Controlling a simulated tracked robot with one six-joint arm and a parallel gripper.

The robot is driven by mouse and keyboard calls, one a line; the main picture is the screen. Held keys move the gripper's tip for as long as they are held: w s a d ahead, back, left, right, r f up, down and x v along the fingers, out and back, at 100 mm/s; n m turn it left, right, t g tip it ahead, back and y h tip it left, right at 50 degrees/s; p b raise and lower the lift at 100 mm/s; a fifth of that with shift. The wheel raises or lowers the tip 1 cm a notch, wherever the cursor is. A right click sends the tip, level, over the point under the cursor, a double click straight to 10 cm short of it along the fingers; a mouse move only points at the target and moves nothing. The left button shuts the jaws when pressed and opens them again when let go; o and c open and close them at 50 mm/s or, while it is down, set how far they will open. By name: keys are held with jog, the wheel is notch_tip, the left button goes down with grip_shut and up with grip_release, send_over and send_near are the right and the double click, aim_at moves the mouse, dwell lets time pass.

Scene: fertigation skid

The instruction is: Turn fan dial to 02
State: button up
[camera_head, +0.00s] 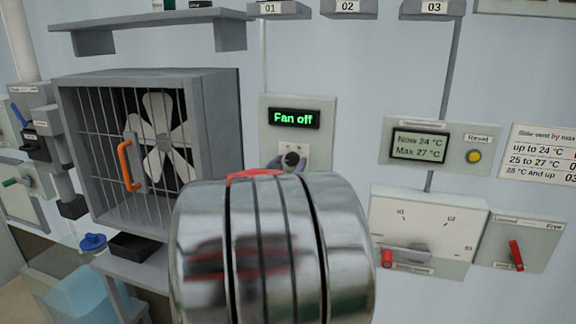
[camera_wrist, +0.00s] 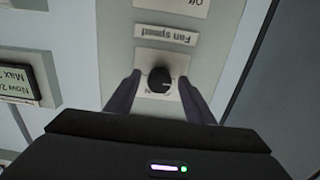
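The fan dial (camera_head: 292,158) is a small black knob on a pale panel (camera_head: 270,105), below a green-lit display reading "Fan off" (camera_head: 294,118). In the wrist view the dial (camera_wrist: 159,79) sits under a "Fan speed" label that appears upside down. My gripper (camera_wrist: 157,84) is open, with one dark finger on each side of the dial and visible gaps between. Its fingertips also show beside the dial in the head view (camera_head: 289,163). My arm hides the lower part of the panel. The dial's scale marks are too small to read.
A caged fan (camera_head: 155,140) with an orange handle (camera_head: 129,165) stands to the left. To the right are a temperature display (camera_head: 419,146) with a yellow reset button (camera_head: 474,156), a panel with a red-ended lever (camera_head: 388,256), and a red lock lever (camera_head: 516,255).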

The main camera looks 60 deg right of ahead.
jog(key=c, duration=1)
jog(key=shift+c, duration=0.2)
jog(key=shift+m, duration=0.3)
jog(key=m, duration=0.4)
jog(key=shift+w, duration=0.1)
jog(key=m, duration=0.5)
jog(key=shift+m, duration=0.3)
jog(key=m, duration=1.3)
jog(key=shift+f+m, duration=0.1)
jog(key=shift+m, duration=0.2)
